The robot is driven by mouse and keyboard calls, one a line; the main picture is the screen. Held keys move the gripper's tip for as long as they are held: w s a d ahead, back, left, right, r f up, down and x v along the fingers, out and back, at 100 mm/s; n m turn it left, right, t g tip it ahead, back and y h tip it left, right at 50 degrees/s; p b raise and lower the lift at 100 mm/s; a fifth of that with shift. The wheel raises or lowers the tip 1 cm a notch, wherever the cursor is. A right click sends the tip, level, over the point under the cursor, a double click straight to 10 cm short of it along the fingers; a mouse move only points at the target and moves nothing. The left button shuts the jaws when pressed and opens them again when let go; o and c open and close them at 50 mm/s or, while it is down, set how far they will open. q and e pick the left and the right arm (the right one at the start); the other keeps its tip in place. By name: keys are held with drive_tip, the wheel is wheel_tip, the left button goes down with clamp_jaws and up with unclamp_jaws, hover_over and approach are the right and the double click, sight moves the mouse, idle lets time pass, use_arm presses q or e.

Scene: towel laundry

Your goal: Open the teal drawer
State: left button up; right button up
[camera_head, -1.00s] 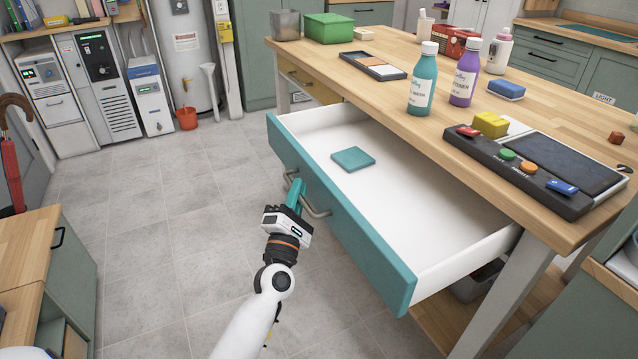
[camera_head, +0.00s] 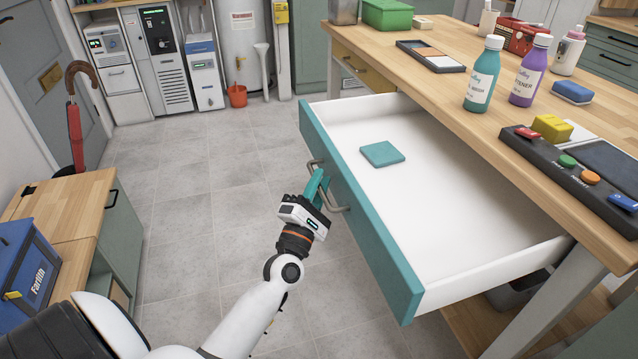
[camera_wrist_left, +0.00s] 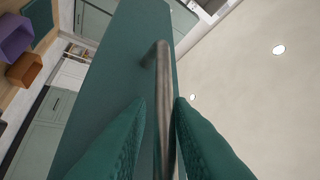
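The teal drawer (camera_head: 362,215) is pulled well out from under the wooden worktop. My left gripper (camera_head: 318,186) is at the handle in the head view. In the left wrist view the handle (camera_wrist_left: 163,90) runs between the two teal fingers (camera_wrist_left: 160,130); the fingers stand close on either side of it, and the handle's lower part lies between them. My right gripper is not in view.
The worktop (camera_head: 440,85) holds a teal bottle (camera_head: 482,75), a purple bottle (camera_head: 529,72) and a button panel (camera_head: 570,170). A low wooden cabinet (camera_head: 75,205) with a blue box (camera_head: 25,270) stands at left. The floor between is clear.

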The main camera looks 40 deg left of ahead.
use_arm(q)
drive_tip(key=shift+s, duration=0.1)
